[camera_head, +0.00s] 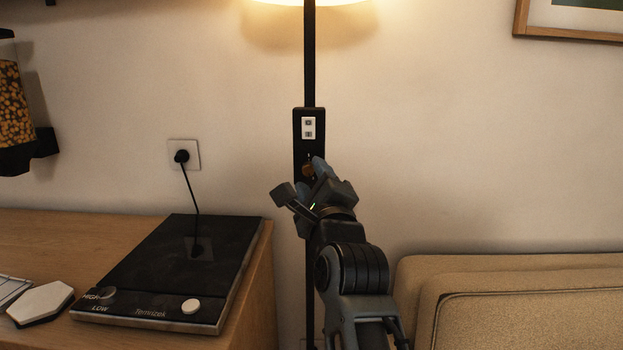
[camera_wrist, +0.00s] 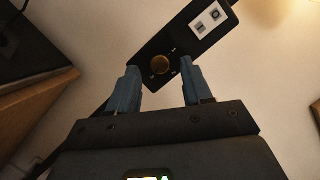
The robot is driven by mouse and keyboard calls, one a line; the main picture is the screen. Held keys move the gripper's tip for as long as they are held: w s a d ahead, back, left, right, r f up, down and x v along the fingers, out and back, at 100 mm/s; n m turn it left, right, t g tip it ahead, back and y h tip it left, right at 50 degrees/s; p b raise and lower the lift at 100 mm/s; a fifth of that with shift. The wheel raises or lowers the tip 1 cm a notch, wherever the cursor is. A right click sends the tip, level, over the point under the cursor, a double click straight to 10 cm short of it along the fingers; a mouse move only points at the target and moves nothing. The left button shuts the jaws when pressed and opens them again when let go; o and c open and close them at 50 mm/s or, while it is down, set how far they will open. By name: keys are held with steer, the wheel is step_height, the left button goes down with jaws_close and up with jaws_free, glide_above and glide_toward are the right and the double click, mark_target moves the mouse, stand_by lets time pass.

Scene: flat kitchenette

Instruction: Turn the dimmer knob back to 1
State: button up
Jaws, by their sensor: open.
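The dimmer knob (camera_wrist: 160,65) is a round brass-coloured knob on the black control panel (camera_wrist: 185,42) of the lamp pole. In the head view the knob (camera_head: 307,171) is partly hidden behind my gripper. White marks surround the knob; no numbers can be read. My gripper (camera_wrist: 157,76) is open, with its two blue fingers on either side of the knob's near edge in the wrist view. I cannot tell whether they touch it. In the head view my gripper (camera_head: 312,180) is in front of the panel's lower part.
A white two-part switch plate (camera_head: 308,128) sits above the knob. The lamp shade (camera_head: 308,2) glows at the top. A black hotplate (camera_head: 165,270) stands on the wooden counter (camera_head: 262,255) at left. A beige sofa (camera_head: 520,290) is at lower right. A plug (camera_head: 183,156) is in the wall.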

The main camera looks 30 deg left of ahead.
steer(key=shift+w+a+r, duration=0.1)
steer(key=shift+w+a, duration=0.35)
steer(key=shift+w, duration=0.05)
steer(key=shift+c, duration=0.4)
jaws_close()
